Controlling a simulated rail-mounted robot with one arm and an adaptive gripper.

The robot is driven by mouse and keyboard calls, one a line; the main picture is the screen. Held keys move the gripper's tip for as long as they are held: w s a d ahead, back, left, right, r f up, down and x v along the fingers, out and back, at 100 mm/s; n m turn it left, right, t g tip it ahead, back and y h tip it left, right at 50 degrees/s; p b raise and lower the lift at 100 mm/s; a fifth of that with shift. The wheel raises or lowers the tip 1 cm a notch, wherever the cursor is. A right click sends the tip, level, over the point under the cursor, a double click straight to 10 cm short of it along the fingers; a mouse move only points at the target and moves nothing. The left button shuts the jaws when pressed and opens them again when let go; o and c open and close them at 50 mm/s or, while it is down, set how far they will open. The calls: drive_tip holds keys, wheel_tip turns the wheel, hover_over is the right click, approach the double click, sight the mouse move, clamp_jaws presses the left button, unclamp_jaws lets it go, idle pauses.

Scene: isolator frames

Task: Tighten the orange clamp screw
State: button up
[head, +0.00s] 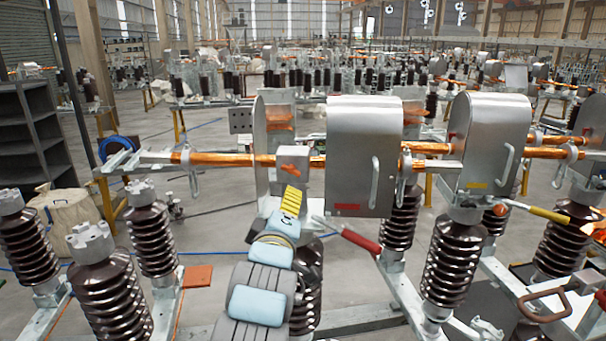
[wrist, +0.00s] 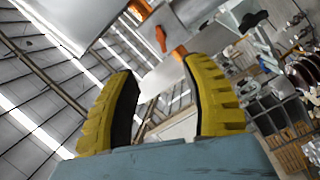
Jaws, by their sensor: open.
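The orange clamp screw (head: 291,169) is a small orange piece on the front of a grey metal box (head: 293,155) that sits on the copper-coloured bar. My gripper (head: 292,193) has yellow fingers and is just below the screw in the head view. In the wrist view, my gripper (wrist: 160,68) is open, with nothing between its fingers. An orange piece that looks like the screw (wrist: 161,38) shows beyond the fingertips there, near the gap between them. It appears apart from the fingers, but the exact distance is hard to tell.
A large metal housing (head: 365,150) stands right of the screw, and a metal plate (head: 268,130) stands behind it at left. The copper-coloured bar (head: 225,159) runs across the scene. Brown ribbed insulators (head: 108,290) stand on both sides. A red-handled lever (head: 361,240) is at lower right of the gripper.

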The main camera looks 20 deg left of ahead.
sight(294, 173)
drive_tip(key=p+x, duration=0.3)
drive_tip(key=x, duration=0.9)
drive_tip(key=shift+w+r, duration=0.1)
drive_tip(key=shift+p+x, duration=0.7)
drive_tip(key=shift+x, duration=0.7)
drive_tip(key=shift+w+a, duration=0.25)
drive_tip(key=shift+w, duration=0.3)
drive_tip(key=shift+w+a, duration=0.1)
drive_tip(key=shift+w, duration=0.3)
clamp_jaws()
